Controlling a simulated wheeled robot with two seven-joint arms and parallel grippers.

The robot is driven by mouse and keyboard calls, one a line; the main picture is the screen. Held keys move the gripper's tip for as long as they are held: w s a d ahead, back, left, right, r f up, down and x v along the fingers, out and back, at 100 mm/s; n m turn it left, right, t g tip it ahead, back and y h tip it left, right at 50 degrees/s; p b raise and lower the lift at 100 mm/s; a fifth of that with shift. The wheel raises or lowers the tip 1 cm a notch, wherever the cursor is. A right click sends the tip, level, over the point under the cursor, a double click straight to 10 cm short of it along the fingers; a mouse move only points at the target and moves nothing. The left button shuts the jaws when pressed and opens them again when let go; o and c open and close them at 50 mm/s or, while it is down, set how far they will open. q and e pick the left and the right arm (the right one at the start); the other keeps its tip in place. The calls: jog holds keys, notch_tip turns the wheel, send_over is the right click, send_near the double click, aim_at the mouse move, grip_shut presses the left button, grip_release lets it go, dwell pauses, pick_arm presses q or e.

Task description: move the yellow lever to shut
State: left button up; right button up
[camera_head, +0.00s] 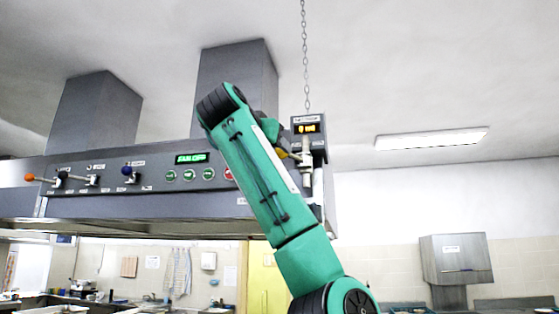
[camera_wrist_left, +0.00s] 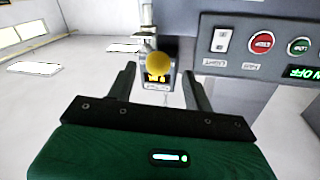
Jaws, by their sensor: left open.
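The yellow lever shows in the left wrist view as a round yellow knob (camera_wrist_left: 159,64) between the fingers of my left gripper (camera_wrist_left: 158,70). The gripper is open, with a finger on each side of the knob and visible gaps; I cannot tell how deep the knob sits between them. In the head view my green arm hides most of the lever; a bit of yellow (camera_head: 283,152) shows beside the grey valve pipe (camera_head: 307,172). A small box with a lit amber display (camera_head: 306,128) sits above the pipe. My right gripper is not in view.
The grey hood panel (camera_head: 100,205) carries an orange-knobbed lever (camera_head: 29,177), a blue-knobbed lever (camera_head: 127,171), several buttons and a green display (camera_head: 191,158). A chain (camera_head: 304,60) hangs above the display box. The space right of the hood is open.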

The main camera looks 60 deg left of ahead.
pick_arm(q)
jog(key=b+v, duration=0.2)
jog(key=v, duration=0.6)
jog(key=shift+s+b, duration=0.2)
jog(key=shift+b, duration=0.1)
jog(key=shift+w, duration=0.1)
